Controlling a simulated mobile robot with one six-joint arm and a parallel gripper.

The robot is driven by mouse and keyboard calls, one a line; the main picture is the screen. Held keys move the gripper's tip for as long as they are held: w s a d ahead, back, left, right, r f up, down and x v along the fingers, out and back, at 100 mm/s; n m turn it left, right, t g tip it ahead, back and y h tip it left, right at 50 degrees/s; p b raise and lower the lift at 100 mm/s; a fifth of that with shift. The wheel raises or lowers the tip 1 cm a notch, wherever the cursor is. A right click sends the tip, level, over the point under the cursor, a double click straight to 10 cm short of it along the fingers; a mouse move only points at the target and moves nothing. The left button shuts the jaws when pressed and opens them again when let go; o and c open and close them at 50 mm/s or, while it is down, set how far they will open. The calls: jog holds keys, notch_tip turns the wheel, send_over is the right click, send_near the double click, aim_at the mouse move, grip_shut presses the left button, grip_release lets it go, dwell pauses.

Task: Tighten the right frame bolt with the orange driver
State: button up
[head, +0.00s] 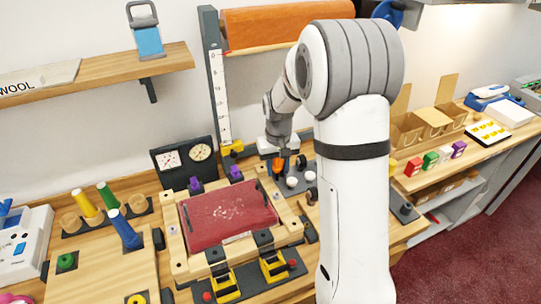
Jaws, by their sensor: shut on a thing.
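My gripper (279,150) is beyond the wooden frame's back right corner, partly hidden and small in the head view. It is shut on an orange thing (278,164), which looks like the handle of the orange driver; its lower end is hard to make out. The wooden frame (181,262) lies on the counter around a dark red panel (230,212). Purple-topped clamps stand at its back edge and yellow clamps at its front. I cannot make out which small fitting is the right frame bolt; my arm hides part of the area to the right.
Yellow (84,203), green (107,195) and blue (125,229) handled tools stand at the left. A gauge box (184,159) and a ruler post (217,90) stand behind the frame. White knobs (292,182) sit close by my gripper. Coloured blocks (430,161) lie on the right counter.

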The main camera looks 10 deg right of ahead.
aim_at(277, 180)
jog(key=shift+w+f, duration=0.1)
jog(key=shift+f+b, duration=2.05)
jog(key=shift+f, duration=0.9)
jog(key=shift+r, duration=0.1)
jog(key=shift+f+b, duration=0.9)
jog(key=shift+b, duration=0.15)
